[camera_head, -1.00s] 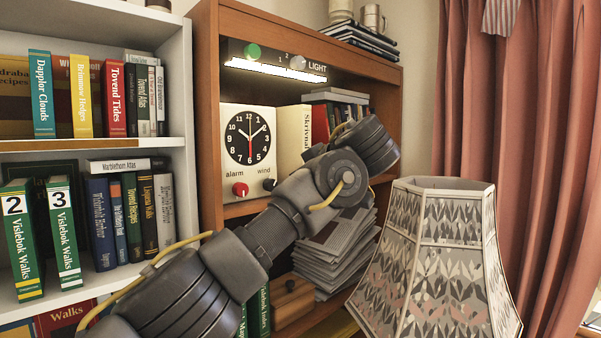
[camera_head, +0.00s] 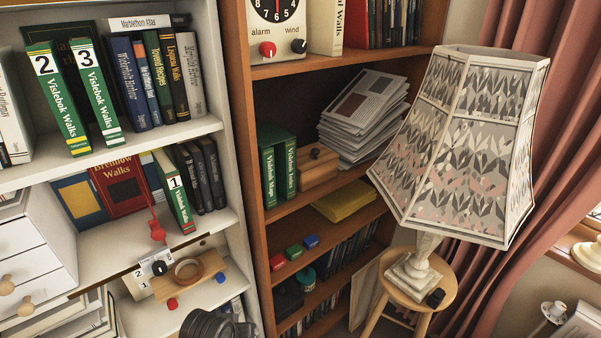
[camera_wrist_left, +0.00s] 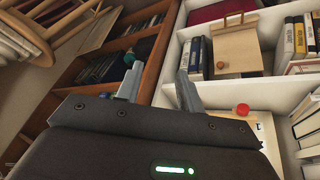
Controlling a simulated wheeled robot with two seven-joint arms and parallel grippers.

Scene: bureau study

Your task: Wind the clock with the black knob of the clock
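The white clock (camera_head: 285,30) with its black dial stands on the wooden bookcase's upper shelf at the top of the head view, its upper part cut off. The black knob (camera_head: 299,46) under the label "wind" is at its lower right. A red knob (camera_head: 267,49) under "alarm" is at its lower left. My left gripper (camera_wrist_left: 160,88) shows in the left wrist view, its two fingers apart with nothing between them. The clock is not seen there. In the head view only a dark part of my arm shows at the bottom edge. My right gripper is not in view.
A patterned lampshade (camera_head: 460,140) on a stool (camera_head: 420,288) stands right of the bookcase. A paper stack (camera_head: 365,115) and wooden box (camera_head: 315,165) lie below the clock. A white bookshelf (camera_head: 150,140) with green books stands left. The space before the clock is clear.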

